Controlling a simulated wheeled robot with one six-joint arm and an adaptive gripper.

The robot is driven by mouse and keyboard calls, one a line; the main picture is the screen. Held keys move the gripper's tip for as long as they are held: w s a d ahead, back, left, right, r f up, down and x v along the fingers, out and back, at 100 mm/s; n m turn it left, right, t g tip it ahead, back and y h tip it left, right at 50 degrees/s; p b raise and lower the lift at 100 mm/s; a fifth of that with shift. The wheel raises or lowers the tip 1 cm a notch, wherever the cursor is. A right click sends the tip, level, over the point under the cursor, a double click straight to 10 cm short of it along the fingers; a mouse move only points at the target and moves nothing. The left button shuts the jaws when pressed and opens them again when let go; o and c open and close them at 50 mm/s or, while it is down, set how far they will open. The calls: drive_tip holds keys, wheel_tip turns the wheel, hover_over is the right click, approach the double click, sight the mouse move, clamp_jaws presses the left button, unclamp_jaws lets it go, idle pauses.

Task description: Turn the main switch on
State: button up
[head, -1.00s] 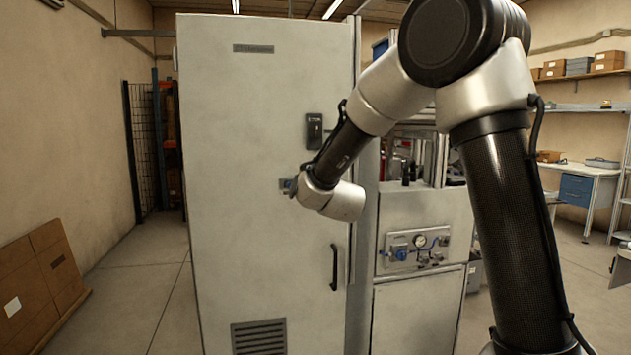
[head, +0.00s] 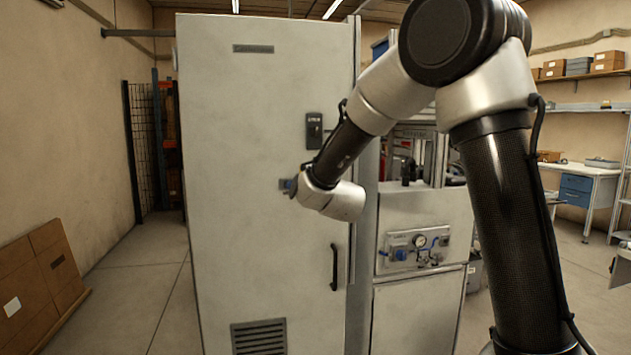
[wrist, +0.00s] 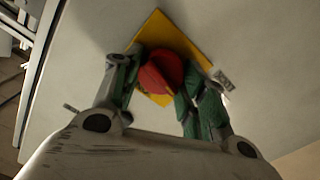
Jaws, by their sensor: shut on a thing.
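The main switch (wrist: 161,72) is a red rotary knob on a yellow square plate (wrist: 170,35), fixed to the pale cabinet door. In the wrist view my gripper (wrist: 160,82) has its green-padded fingers on either side of the red knob, shut on it. The plate looks tilted in the wrist view. In the head view my wrist and forearm hide the knob and most of the gripper. The tall grey cabinet (head: 240,120) stands in front of me with its door shut.
A black door handle (head: 334,267) is below right of my wrist, and a small black box (head: 314,130) is above it. A lower panel with a gauge and blue valve (head: 415,248) stands right. Cartons (head: 40,275) lean at the left. Floor between is clear.

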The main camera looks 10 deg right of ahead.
drive_tip(key=m, duration=0.4)
drive_tip(key=shift+d, duration=0.1)
drive_tip(key=m, duration=0.8)
drive_tip(key=shift+d+m, duration=0.1)
drive_tip(key=shift+m, duration=0.2)
drive_tip(key=shift+f+m, duration=0.1)
drive_tip(key=shift+m, duration=1.6)
drive_tip(key=o, duration=1)
drive_tip(key=shift+d, duration=0.1)
